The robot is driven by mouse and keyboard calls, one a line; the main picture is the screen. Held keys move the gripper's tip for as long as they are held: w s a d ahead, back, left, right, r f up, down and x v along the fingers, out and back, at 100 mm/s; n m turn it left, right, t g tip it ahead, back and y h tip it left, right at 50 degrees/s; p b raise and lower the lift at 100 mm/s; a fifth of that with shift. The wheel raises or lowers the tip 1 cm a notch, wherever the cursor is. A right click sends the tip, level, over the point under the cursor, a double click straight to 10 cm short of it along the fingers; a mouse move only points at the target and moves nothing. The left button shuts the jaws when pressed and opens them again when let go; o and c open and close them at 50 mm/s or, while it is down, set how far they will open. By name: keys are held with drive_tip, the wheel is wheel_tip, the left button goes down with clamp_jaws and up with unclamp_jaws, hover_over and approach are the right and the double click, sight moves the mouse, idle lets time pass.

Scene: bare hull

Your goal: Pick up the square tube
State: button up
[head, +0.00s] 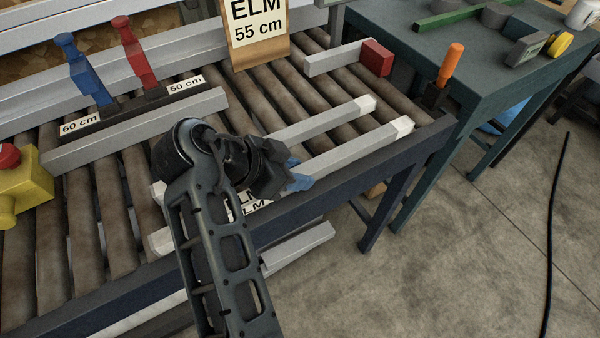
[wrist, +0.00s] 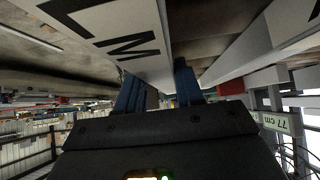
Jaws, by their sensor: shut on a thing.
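Two pale grey square tubes with white ends lie side by side on the roller conveyor: a front square tube (head: 360,146) and a rear square tube (head: 325,122). Both carry ELM labels, partly hidden by my arm. My gripper (head: 297,175) is over the front tube, its blue fingers on either side of it. In the wrist view, my gripper (wrist: 158,88) is shut on the front square tube (wrist: 150,50), which shows the letters LM between the fingers. I cannot tell whether the tube is clear of the rollers. The second tube shows at right in the wrist view (wrist: 255,45).
An ELM 55 cm sign (head: 258,35) stands behind the rollers (head: 285,90). A stop rail with blue (head: 83,70) and red (head: 135,52) clamps is at left, near a yellow box (head: 25,185). A red block (head: 377,58) and orange-handled tool (head: 450,65) are at right.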

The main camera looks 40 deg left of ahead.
clamp_jaws()
drive_tip(key=shift+r, duration=0.1)
